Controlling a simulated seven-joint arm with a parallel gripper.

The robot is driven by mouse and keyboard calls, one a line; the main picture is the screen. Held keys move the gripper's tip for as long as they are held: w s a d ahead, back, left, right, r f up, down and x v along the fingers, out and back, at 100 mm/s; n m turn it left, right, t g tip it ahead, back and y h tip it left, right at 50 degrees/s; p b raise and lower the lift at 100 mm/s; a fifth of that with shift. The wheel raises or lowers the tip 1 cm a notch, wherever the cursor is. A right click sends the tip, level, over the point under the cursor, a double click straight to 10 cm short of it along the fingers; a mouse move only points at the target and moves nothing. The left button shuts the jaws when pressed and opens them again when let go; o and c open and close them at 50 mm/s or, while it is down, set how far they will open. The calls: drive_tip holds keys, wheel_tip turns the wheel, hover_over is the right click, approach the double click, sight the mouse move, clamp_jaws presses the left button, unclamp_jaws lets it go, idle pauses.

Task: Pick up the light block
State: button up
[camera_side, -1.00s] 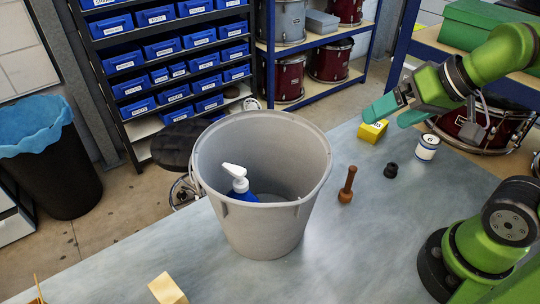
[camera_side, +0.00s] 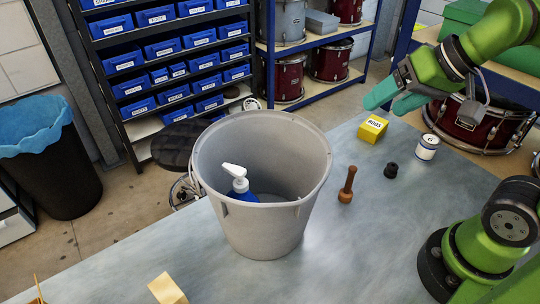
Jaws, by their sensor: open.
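A light, wood-coloured block (camera_side: 167,289) lies on the bench at the near edge of the picture, left of the grey bin; its lower part is cut off by the frame. My gripper (camera_side: 385,101) is at the upper right, above the far part of the bench, with teal fingers apart and nothing between them. It is far from the light block, on the other side of the bin.
A large grey bin (camera_side: 258,222) holding a blue pump bottle (camera_side: 239,186) stands mid-bench. A yellow box (camera_side: 372,129), a brown wooden tool (camera_side: 347,185), a small black knob (camera_side: 391,170) and a white can (camera_side: 427,147) stand right of it. The front bench is mostly clear.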

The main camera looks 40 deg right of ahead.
drive_tip(key=w+a+r+n+g, duration=0.1)
drive_tip(key=w+a+r+g, duration=0.2)
drive_tip(key=w+a+r, duration=0.6)
drive_tip(key=n+g+h, duration=0.2)
drive_tip(key=n+g, duration=0.1)
drive_tip(key=n, duration=0.2)
hover_over(169, 294)
wheel_tip(169, 294, down, 18)
drive_tip(key=shift+g, duration=0.3)
wheel_tip(169, 294, down, 12)
drive_tip(key=shift+r, duration=0.1)
drive_tip(key=shift+f, duration=2.95)
drive_tip(key=c, duration=1.1)
